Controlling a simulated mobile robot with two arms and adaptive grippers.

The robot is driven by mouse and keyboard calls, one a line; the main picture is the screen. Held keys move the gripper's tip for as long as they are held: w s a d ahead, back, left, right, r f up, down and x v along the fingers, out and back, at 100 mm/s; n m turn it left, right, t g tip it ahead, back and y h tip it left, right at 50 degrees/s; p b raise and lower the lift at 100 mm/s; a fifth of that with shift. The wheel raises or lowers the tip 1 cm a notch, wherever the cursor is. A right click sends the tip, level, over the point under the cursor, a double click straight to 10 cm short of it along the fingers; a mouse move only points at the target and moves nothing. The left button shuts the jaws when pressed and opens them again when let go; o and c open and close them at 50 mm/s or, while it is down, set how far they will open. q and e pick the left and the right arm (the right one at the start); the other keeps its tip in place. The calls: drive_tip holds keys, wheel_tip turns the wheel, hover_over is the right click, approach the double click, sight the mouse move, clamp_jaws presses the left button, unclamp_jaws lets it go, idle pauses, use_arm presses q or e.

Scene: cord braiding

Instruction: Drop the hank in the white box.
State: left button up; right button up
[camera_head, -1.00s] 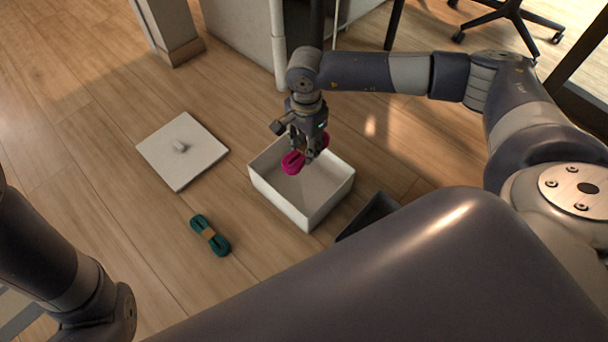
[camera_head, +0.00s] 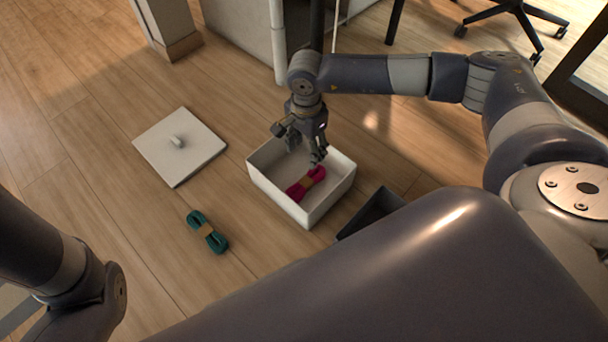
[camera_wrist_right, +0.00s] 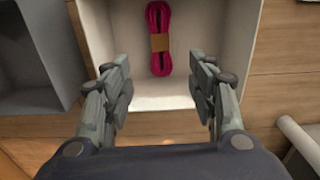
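A magenta hank (camera_head: 306,184) with a tan band lies on the floor of the open white box (camera_head: 328,203). In the right wrist view the hank (camera_wrist_right: 158,22) lies inside the box, apart from my fingers. My right gripper (camera_head: 305,158) is above the box; in the right wrist view my right gripper (camera_wrist_right: 160,88) is open, with nothing between its fingers. My left arm comes in at the lower left of the head view, but its gripper is out of the picture.
A white lid (camera_head: 181,148) with a knob lies on the wooden floor left of the box. A green hank (camera_head: 207,232) lies in front of it. A dark grey bin (camera_head: 371,212) stands close to the box's right side.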

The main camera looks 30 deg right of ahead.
drive_tip(key=shift+r, duration=0.1)
wheel_tip(320, 180, up, 12)
idle(0.5)
